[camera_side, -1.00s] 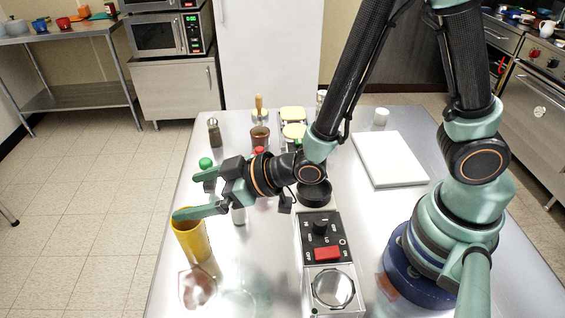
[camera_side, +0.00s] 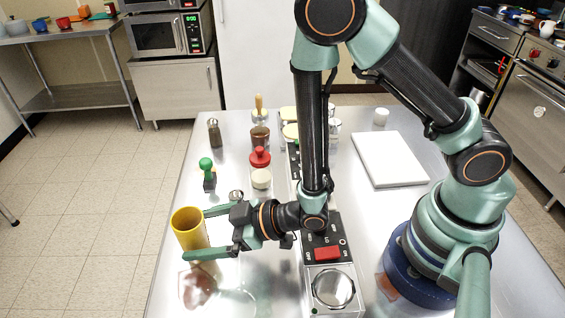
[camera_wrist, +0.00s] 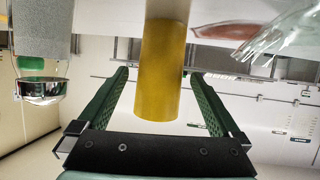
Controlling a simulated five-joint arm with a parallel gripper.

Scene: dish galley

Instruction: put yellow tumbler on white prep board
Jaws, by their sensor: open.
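The yellow tumbler (camera_side: 188,235) stands upright near the table's left edge in the side view. It also fills the middle of the wrist view (camera_wrist: 161,75), between the two green fingers. My gripper (camera_side: 200,234) is open, with one finger on each side of the tumbler. It also shows in the wrist view (camera_wrist: 159,74), with gaps visible between the fingers and the tumbler. The white prep board (camera_side: 390,159) lies flat and bare at the right back of the table.
A green-topped item (camera_side: 207,172), a red-topped item (camera_side: 260,157) and a brown cup (camera_side: 260,135) stand beyond my gripper. A control box with a red switch (camera_side: 327,253) sits at the centre. A reddish dish (camera_side: 197,290) and clear glassware (camera_side: 236,300) are near the tumbler.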

